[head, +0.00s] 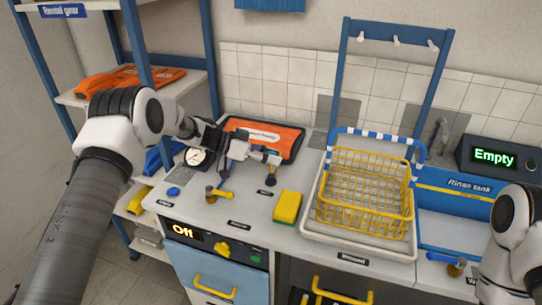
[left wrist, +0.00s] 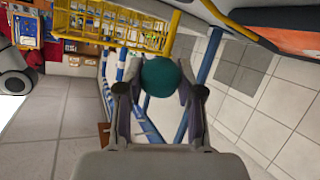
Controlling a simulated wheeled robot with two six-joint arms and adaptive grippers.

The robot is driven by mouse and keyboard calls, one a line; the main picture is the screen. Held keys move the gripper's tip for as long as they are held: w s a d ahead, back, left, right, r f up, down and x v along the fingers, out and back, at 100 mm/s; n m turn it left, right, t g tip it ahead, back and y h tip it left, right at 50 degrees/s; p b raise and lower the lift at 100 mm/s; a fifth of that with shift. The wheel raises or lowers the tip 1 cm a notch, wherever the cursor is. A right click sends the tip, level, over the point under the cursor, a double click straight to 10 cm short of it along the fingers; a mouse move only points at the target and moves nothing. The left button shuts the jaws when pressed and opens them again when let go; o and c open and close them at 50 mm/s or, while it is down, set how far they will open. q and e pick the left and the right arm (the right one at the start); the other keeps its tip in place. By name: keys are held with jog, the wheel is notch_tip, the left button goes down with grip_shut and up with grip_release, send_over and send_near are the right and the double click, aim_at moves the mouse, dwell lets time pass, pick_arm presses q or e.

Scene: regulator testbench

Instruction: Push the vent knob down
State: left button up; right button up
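My left gripper (head: 240,148) reaches in from the left over the bench, beside the round pressure gauge (head: 195,157). In the left wrist view, a dark teal round knob (left wrist: 166,76) appears between the two spread fingers of this gripper. I take it to be the vent knob, but no label on it shows. It overlaps the fingertips, and contact cannot be told. In the head view the gripper and fittings overlap, so the knob cannot be picked out clearly there. My right arm shows at the right edge, with its gripper out of view.
An orange tray (head: 286,140) lies behind the gripper. A yellow-handled valve (head: 217,194) and a yellow sponge (head: 287,207) are in front. A yellow wire basket (head: 362,190) stands to the right. A blue shelf post (head: 148,55) rises close to my left arm.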

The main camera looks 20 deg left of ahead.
aim_at(271, 175)
pick_arm(q)
grip_shut()
jog(key=shift+f+b, duration=0.4)
jog(key=shift+f, duration=1.3)
jog(key=shift+s+r, duration=0.1)
jog(key=o, duration=0.7)
grip_release()
jog(key=shift+o, duration=1.3)
jog(key=shift+w+d, duration=0.1)
jog(key=shift+w, duration=0.1)
